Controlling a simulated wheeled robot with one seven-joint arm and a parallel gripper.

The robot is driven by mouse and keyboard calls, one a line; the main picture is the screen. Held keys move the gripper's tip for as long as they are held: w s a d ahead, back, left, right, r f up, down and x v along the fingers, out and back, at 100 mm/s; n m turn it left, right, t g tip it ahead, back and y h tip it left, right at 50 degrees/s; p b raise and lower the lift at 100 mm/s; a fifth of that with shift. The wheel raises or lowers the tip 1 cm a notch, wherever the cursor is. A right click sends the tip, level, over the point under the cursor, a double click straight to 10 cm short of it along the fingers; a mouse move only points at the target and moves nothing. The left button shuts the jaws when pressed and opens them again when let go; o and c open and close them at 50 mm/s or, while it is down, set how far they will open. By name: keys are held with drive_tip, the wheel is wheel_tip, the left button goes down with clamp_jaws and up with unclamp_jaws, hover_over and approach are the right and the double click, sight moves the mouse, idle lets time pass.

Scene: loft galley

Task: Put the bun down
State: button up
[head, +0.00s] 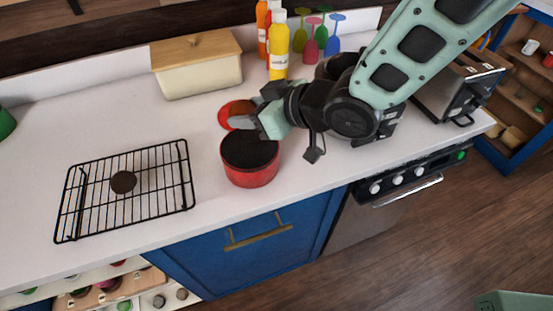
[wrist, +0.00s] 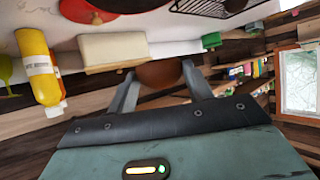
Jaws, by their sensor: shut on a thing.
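My gripper (head: 256,113) is shut on a brown bun (head: 241,122). I cannot tell whether the bun touches the plate or the counter.
A red pot (head: 252,178) with a dark inside stands close in front of my gripper. A wire rack (head: 160,193) holds a dark round piece (head: 123,181) at left. A cream bin (head: 198,72), bottles (head: 278,50) and coloured glasses (head: 311,50) stand behind. The counter between rack and bin is clear.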

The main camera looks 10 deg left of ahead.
drive_tip(key=shift+w+d+f+p, duration=0.1)
drive_tip(key=shift+f+p, duration=0.45)
drive_tip(key=shift+f, duration=1.85)
drive_tip(key=shift+d+f+p, duration=0.1)
drive_tip(key=shift+f+p, duration=0.45)
drive_tip(key=shift+f, duration=1.95)
drive_tip(key=shift+f, duration=0.1)
drive_tip(key=shift+f+b, duration=0.35)
drive_tip(key=shift+b, duration=0.2)
drive_tip(key=shift+f, duration=0.2)
drive_tip(key=o, duration=0.9)
drive_tip(key=shift+o, duration=0.2)
